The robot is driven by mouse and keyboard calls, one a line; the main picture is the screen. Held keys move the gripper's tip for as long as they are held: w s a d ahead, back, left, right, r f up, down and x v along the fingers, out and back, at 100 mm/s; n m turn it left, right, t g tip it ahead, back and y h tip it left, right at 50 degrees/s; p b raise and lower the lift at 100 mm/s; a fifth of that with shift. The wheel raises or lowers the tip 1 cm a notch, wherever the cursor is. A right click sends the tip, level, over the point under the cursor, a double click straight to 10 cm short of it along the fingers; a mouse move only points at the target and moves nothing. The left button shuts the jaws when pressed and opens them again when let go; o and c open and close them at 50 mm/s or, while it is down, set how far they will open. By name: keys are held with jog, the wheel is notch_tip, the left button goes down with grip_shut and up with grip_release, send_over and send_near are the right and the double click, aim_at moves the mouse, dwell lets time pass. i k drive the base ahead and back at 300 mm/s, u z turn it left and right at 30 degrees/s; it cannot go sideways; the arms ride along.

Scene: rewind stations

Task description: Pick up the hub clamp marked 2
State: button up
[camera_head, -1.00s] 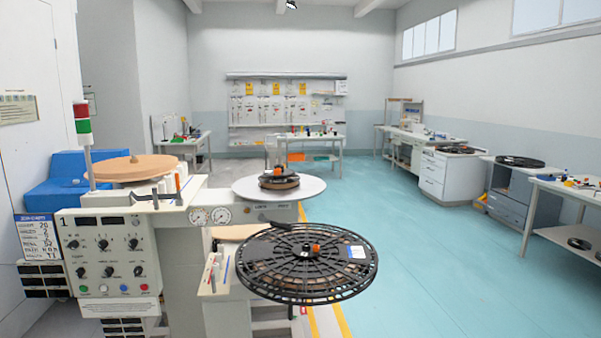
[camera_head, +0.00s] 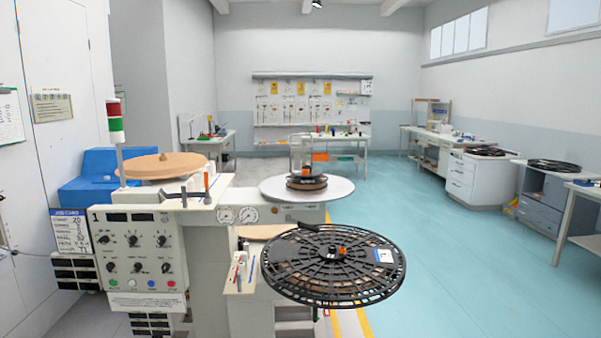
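I cannot make out a hub clamp marked 2 in this view. An orange piece (camera_head: 341,251) sits on the black spoked reel (camera_head: 300,268) at the front. Another small orange-topped piece (camera_head: 306,172) sits at the centre of the pale round plate (camera_head: 332,190) behind it. No marking can be read on either piece. The rewind station in front of me has a control panel marked 1 (camera_head: 141,262). My gripper is not in view.
A wooden disc (camera_head: 165,166) and a red-green signal lamp (camera_head: 115,122) stand on station 1 at left. Benches line the back and right, with black reels on a drawer cabinet (camera_head: 474,180) and a grey-blue stand (camera_head: 548,200). The teal floor (camera_head: 455,280) at right is clear.

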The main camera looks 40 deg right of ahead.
aim_at(306, 171)
jog(key=i, duration=0.9)
jog(key=z, duration=0.05)
